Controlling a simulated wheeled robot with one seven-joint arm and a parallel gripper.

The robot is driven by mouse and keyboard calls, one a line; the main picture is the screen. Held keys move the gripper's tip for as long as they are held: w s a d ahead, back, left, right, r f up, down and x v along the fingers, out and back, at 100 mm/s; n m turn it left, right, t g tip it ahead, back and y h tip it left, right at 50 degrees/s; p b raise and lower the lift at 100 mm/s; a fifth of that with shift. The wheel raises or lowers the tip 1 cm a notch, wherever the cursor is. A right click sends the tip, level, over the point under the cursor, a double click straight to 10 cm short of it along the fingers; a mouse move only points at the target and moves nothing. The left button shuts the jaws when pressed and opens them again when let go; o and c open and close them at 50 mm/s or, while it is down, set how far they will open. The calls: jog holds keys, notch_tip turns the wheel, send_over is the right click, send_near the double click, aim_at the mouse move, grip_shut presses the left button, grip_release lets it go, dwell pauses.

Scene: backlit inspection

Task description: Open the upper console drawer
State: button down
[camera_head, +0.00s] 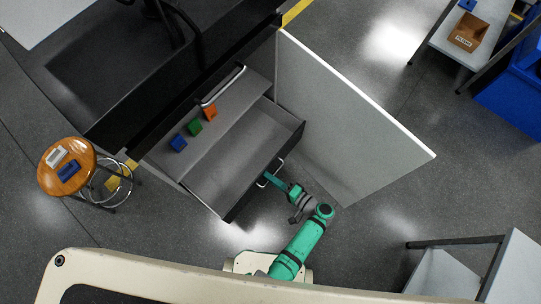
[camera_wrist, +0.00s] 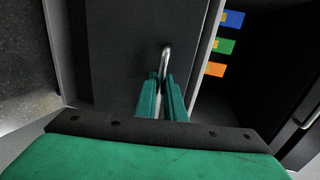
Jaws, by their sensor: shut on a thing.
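A console drawer (camera_head: 232,172) stands pulled out, with its empty grey inside showing in the head view. Its dark front (camera_wrist: 125,50) fills the middle of the wrist view. A silver bar handle (camera_wrist: 166,55) is on that front. My gripper (camera_wrist: 166,90) is shut on this handle, its green fingers on either side of the bar. In the head view my gripper (camera_head: 267,178) is at the front of the pulled-out drawer. The frames do not clearly show whether another drawer lies below it.
A white door panel (camera_head: 345,120) stands open at right. A stool (camera_head: 67,167) stands at left.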

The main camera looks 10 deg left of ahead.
jog(key=c, duration=1.8)
grip_release()
jog(key=shift+c, duration=0.2)
jog(key=v, duration=1.1)
jog(key=shift+f, duration=0.1)
